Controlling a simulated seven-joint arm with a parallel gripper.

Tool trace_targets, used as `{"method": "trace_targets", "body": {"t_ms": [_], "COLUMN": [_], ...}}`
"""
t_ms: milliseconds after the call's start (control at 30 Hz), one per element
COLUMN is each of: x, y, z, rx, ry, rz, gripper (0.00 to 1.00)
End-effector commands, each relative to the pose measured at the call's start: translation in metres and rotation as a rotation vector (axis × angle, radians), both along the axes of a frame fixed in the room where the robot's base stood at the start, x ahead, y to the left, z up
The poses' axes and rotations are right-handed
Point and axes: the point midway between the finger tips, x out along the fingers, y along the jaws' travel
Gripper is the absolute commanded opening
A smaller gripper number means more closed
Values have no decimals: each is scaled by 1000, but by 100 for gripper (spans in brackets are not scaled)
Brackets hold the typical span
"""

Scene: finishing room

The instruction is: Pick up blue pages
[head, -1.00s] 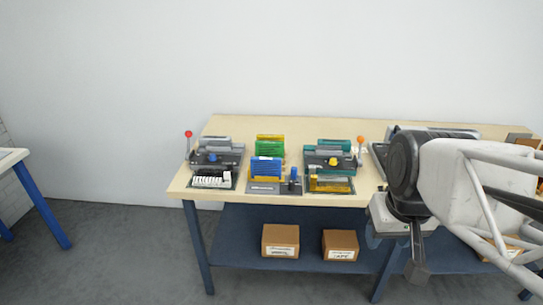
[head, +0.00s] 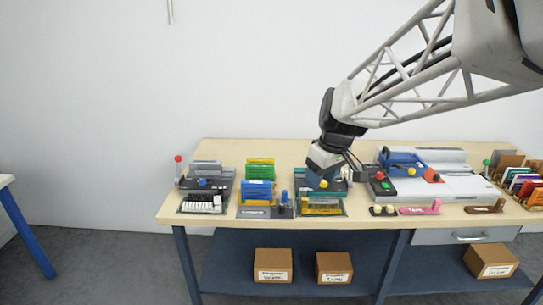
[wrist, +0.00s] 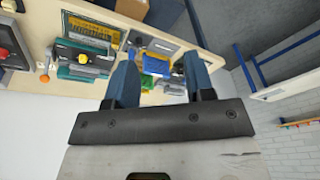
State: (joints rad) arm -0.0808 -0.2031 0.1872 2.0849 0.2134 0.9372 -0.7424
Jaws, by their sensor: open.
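The blue pages (head: 257,189) stand in a holder near the front of the table, left of its middle, with yellow showing beside them and green sheets (head: 260,168) behind. In the wrist view the blue pages (wrist: 154,66) show small, beyond and between my fingers. My gripper (head: 319,178) is over the teal machine (head: 337,186), to the right of the blue pages and apart from them. Its two blue fingers are spread and empty in the wrist view (wrist: 160,62). It partly hides the teal machine in the head view.
A grey machine with a red-knobbed lever (head: 178,158) stands left of the pages. A large pale machine (head: 440,178) and a rack of coloured items (head: 525,185) stand to the right. Cardboard boxes (head: 272,265) sit on the lower shelf. The wooden tabletop (head: 380,222) has a bare front strip.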

Motion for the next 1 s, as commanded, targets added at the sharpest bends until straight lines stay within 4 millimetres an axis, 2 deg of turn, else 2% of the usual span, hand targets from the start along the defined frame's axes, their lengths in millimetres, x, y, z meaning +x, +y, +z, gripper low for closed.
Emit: {"method": "trace_targets", "body": {"t_ms": [100,567,1000], "x": [32,142,238], "y": [12,61,114], "z": [-7,-47,-109], "rx": [11,54,100], "ry": [-1,-27,-72], "rz": [74,365,637], "gripper": [49,49,49]}}
